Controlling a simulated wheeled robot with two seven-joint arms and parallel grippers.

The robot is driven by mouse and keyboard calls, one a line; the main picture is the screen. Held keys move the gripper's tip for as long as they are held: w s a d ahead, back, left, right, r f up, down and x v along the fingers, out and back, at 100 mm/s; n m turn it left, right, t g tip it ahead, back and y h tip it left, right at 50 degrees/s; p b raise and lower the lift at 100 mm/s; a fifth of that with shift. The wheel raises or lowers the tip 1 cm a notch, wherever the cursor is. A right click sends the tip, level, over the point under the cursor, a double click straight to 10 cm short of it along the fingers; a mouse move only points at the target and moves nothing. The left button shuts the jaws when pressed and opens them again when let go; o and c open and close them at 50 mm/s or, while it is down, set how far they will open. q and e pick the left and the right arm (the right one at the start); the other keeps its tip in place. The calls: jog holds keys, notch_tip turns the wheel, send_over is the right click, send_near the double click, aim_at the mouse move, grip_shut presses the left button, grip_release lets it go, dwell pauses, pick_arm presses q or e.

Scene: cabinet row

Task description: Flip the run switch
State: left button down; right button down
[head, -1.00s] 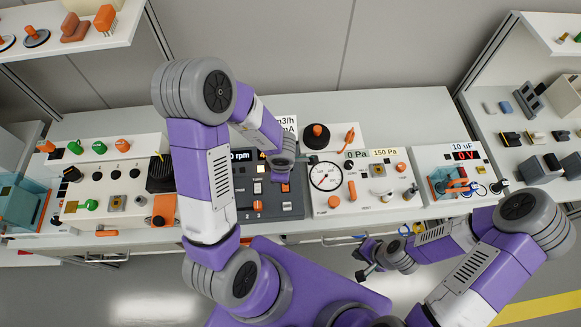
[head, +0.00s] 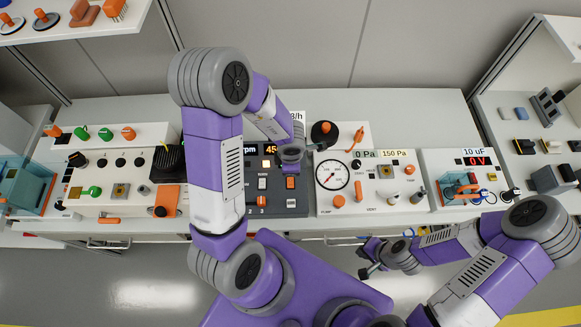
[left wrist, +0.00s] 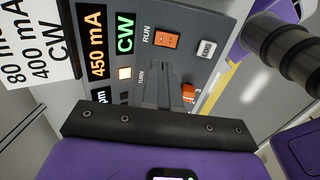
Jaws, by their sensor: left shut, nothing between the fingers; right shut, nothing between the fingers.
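The run switch is an orange rocker beside the word RUN (left wrist: 166,39) on a dark grey control panel (left wrist: 222,18). In the head view the orange rocker (head: 291,183) sits on the right part of the panel, just below my left gripper (head: 291,158). In the left wrist view my left gripper (left wrist: 160,80) is shut and empty, its fingers over the panel below the run switch and apart from it in the picture. I cannot tell their height above the panel. My right gripper (head: 368,263) is shut and empty, low in front of the bench.
A white gauge panel (head: 334,200) stands right of the dark panel, and a white panel with knobs (head: 140,140) stands left. A white button (left wrist: 206,49) and an orange part (left wrist: 188,91) lie close to the run switch. The bench top behind (head: 420,120) is clear.

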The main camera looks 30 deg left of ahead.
aim_at(291, 181)
pick_arm(q)
jog(key=f+b, duration=0.2)
jog(key=f, duration=0.1)
jog(key=f+b, duration=0.2)
jog(key=f, duration=0.1)
jog(key=w+f+b, duration=0.1)
jog(key=f, duration=0.3)
jog(key=shift+a+b, duration=0.3)
jog(key=shift+b, duration=0.1)
jog(key=shift+f, duration=0.1)
jog(key=shift+w+f, duration=0.1)
jog(key=shift+s+d+f, duration=0.1)
jog(key=shift+s, duration=0.1)
jog(key=shift+s+d+b, duration=0.2)
jog(key=shift+s+b, duration=0.1)
jog(key=shift+s, duration=0.05)
jog(key=shift+s+d+r, duration=0.1)
jog(key=shift+s+r, duration=0.05)
jog(key=shift+r, duration=0.05)
